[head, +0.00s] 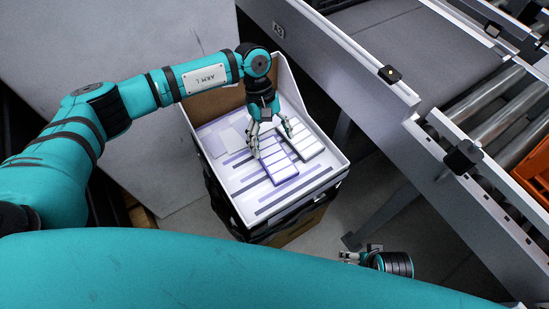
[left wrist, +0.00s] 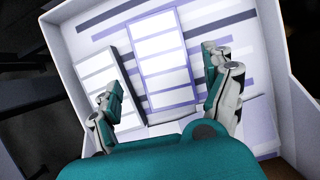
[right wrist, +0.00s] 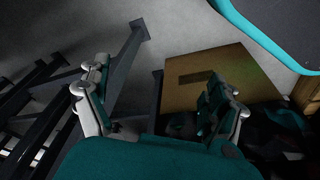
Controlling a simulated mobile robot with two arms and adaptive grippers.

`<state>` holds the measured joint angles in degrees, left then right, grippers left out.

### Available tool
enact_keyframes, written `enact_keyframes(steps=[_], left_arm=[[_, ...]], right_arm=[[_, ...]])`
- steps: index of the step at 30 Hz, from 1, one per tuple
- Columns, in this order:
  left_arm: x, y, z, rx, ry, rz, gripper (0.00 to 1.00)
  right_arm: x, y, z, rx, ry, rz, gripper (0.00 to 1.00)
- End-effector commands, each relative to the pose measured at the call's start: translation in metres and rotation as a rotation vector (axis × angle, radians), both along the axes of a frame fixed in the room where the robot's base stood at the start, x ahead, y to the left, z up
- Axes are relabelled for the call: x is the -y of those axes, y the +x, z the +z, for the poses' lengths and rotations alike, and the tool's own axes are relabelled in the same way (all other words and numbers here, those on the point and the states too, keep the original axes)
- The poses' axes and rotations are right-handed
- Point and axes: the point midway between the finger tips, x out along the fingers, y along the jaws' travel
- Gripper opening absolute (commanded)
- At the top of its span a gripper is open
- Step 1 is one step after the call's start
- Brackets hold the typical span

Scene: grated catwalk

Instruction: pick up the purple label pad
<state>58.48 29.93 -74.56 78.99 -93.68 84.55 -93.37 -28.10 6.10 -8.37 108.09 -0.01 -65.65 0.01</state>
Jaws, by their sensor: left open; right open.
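The purple label pad (head: 281,172) lies flat in a white tray (head: 338,157), its white labels edged in purple. It also shows in the left wrist view (left wrist: 160,55), between the finger lines. My left gripper (head: 271,142) is open over the tray, above the pad's far end, with nothing held. The left wrist view shows its fingers (left wrist: 161,82) spread; contact with the pad cannot be told. A dark-edged label pad (head: 307,143) lies close to the right of the purple one. My right gripper (head: 347,257) is open and empty, low outside the tray.
Pale flat pieces (head: 216,141) lie at the tray's left side. The tray's floor has purple and dark stripes, and its walls are raised. A roller conveyor (head: 490,95) with a grey side rail stands at right. A brown carton (right wrist: 215,80) shows in the right wrist view.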

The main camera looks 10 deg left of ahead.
Motion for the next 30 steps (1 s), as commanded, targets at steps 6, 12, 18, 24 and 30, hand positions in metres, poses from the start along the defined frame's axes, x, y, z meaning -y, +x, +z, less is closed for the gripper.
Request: enact_keyframes(steps=[6, 12, 18, 24, 30], left_arm=[[0.002, -0.003, -0.011, -0.002, 0.0, 0.001, 0.84], [0.005, -0.011, -0.04, -0.004, 0.0, 0.001, 0.84], [0.009, -0.015, -0.054, 0.0, 0.0, 0.001, 0.84], [0.009, -0.014, -0.053, 0.0, 0.0, 0.001, 0.77], [0.009, -0.014, -0.053, 0.0, 0.0, 0.001, 0.51]], right_arm=[[0.0, 0.0, 0.0, -0.001, 0.0, 0.0, 0.93], [0.0, 0.0, 0.002, -0.001, 0.0, 0.0, 0.93], [-0.001, 0.004, 0.011, 0.01, 0.002, -0.001, 0.93], [-0.001, 0.003, 0.011, 0.009, 0.002, -0.001, 0.93], [0.0, 0.001, 0.008, 0.004, 0.0, -0.002, 0.93]])
